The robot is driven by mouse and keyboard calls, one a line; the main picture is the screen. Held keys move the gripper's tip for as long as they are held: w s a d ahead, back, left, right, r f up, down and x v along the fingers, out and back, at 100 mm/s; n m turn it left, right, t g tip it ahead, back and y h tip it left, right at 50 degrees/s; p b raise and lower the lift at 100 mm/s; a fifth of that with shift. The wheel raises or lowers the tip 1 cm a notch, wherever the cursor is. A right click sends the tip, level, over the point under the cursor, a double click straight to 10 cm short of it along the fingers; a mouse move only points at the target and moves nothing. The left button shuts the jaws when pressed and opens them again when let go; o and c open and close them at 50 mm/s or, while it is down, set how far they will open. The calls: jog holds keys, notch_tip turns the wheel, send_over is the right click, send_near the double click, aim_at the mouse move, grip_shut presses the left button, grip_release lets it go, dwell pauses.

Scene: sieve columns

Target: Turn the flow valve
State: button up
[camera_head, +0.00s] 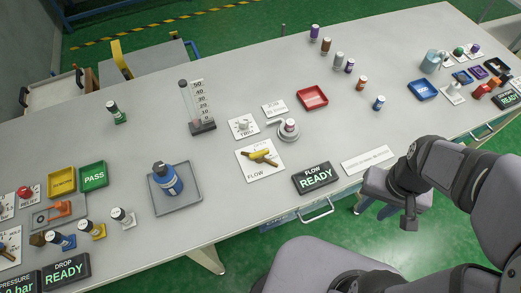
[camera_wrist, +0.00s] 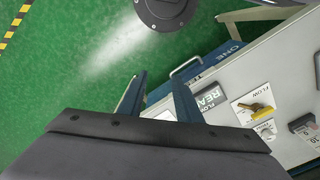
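The flow valve has a yellow handle (camera_head: 262,157) on a white square plate marked FLOW (camera_head: 258,174), near the middle front of the table. The handle lies slantwise across the plate. It also shows in the wrist view (camera_wrist: 257,107), at the right. My gripper (camera_wrist: 158,88) has its two blue fingers apart with nothing between them. It is off the table's front side, well away from the valve. In the head view my arm reaches in from the right, and the finger opening cannot be made out there.
A FLOW READY display (camera_head: 318,178) stands right of the valve. A round grey fixture (camera_head: 288,130) and a small white knob plate (camera_head: 243,127) stand behind it. A graduated cylinder (camera_head: 188,108), a blue bottle on a tray (camera_head: 187,207) and a red tray (camera_head: 312,97) are farther off.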

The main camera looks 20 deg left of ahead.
jog(key=m+g+y+b, duration=0.1)
jog(key=m+g+y, duration=0.2)
jog(key=m, duration=0.6)
send_near(263, 151)
jog(key=shift+p+x, duration=0.85)
jog(key=shift+x, duration=3.2)
grip_shut()
